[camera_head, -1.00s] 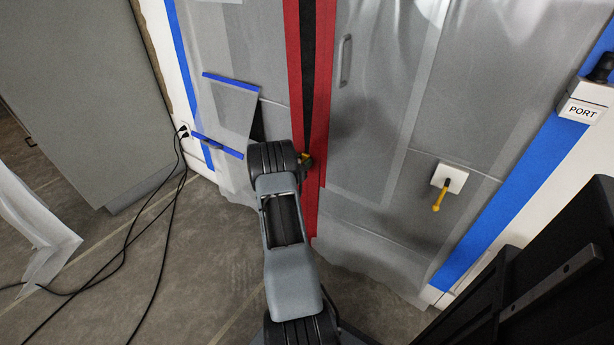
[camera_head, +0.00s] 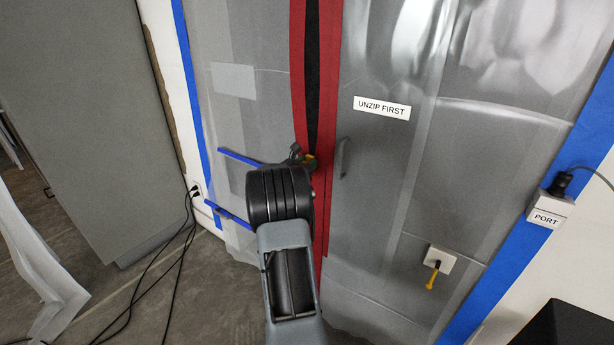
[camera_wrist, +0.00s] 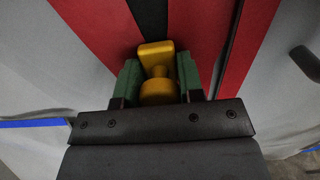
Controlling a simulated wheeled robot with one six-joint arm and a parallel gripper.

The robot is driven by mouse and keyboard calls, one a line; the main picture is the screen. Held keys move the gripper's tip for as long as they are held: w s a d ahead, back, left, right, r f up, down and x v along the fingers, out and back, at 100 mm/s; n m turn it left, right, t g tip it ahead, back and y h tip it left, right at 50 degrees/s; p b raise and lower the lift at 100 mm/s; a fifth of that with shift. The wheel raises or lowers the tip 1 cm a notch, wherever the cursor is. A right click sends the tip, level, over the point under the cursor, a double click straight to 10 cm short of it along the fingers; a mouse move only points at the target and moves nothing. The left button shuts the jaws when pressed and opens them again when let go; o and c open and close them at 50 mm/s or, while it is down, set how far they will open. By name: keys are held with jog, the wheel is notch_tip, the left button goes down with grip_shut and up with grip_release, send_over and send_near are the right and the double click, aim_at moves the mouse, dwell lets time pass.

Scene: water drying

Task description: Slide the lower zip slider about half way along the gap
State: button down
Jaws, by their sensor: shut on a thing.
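The lower zip slider (camera_wrist: 157,88) is a yellow block with a rounded pull. In the wrist view it sits between the green fingers of my gripper (camera_wrist: 158,75), which is shut on it. The dark gap (camera_head: 312,80) runs upward from the slider between the red zip strips (camera_head: 328,80). The upper slider is not in view.
A grey handle (camera_head: 342,158) is on the sheet right of the zip, below an "UNZIP FIRST" label (camera_head: 382,107). A yellow tag (camera_head: 432,278) hangs from a white plate lower right. A PORT box (camera_head: 548,208) is at the right wall. Black cables (camera_head: 170,255) lie at left.

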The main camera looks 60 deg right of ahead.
jog(key=shift+r+p, duration=0.65)
jog(key=shift+r, duration=1.55)
jog(key=c, duration=0.8)
grip_release()
jog(key=shift+f, duration=0.1)
jog(key=shift+o, duration=0.2)
jog(key=shift+a, duration=0.1)
jog(key=a, duration=1.3)
jog(key=shift+a+b, duration=0.25)
jog(key=shift+b, duration=0.1)
